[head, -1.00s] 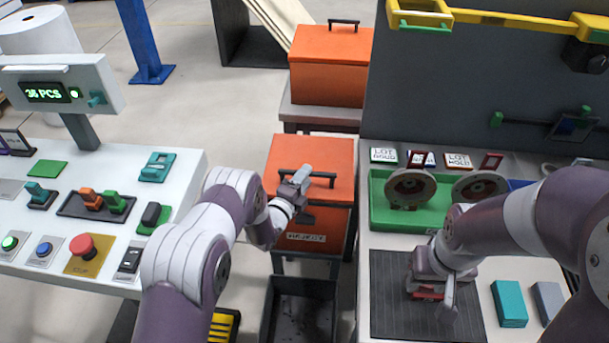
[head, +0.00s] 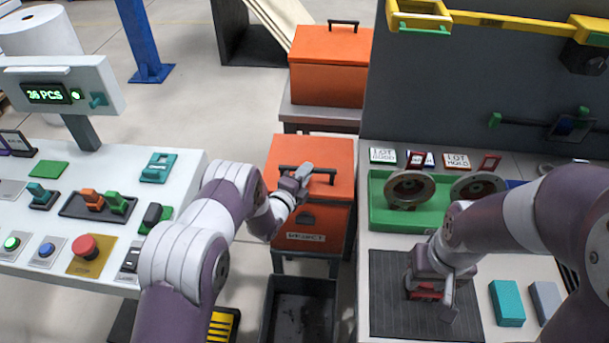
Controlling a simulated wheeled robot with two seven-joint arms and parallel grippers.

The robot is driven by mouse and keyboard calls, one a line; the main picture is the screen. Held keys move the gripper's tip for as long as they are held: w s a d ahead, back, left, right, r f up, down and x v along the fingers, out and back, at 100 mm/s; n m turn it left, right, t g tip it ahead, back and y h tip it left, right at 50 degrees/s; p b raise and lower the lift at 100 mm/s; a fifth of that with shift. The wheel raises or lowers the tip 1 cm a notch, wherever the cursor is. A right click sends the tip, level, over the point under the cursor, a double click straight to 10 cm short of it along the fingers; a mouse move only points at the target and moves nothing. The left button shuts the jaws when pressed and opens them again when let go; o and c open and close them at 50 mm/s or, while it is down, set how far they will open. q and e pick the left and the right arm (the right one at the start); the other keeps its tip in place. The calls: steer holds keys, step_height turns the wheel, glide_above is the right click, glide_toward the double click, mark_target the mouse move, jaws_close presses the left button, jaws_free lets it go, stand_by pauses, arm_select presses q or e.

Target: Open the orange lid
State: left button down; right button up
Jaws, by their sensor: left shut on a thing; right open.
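The orange lid (head: 329,151) tops the nearer orange box (head: 304,238), which has a white label on its front. The lid lies closed, as far as I can see. A black bar handle (head: 322,172) is on it. My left gripper (head: 303,172) is shut on the handle, and its fingers hide part of the bar. My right gripper (head: 426,290) is open over the dark ribbed mat on the right bench, with a small red thing at its fingertips.
A second orange box (head: 330,78) stands behind on a grey stand. A dark open bin (head: 300,308) is below. The control panel (head: 180,235) is at left. A green tray (head: 385,215) with round metal parts sits on the right bench beside the lid.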

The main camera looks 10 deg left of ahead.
arm_select(q)
steer(key=w+r+n+g+y+p, duration=0.1)
steer(key=w+r+g+p, duration=0.3)
steer(key=w+r, duration=0.4)
steer(key=shift+r, duration=1.9)
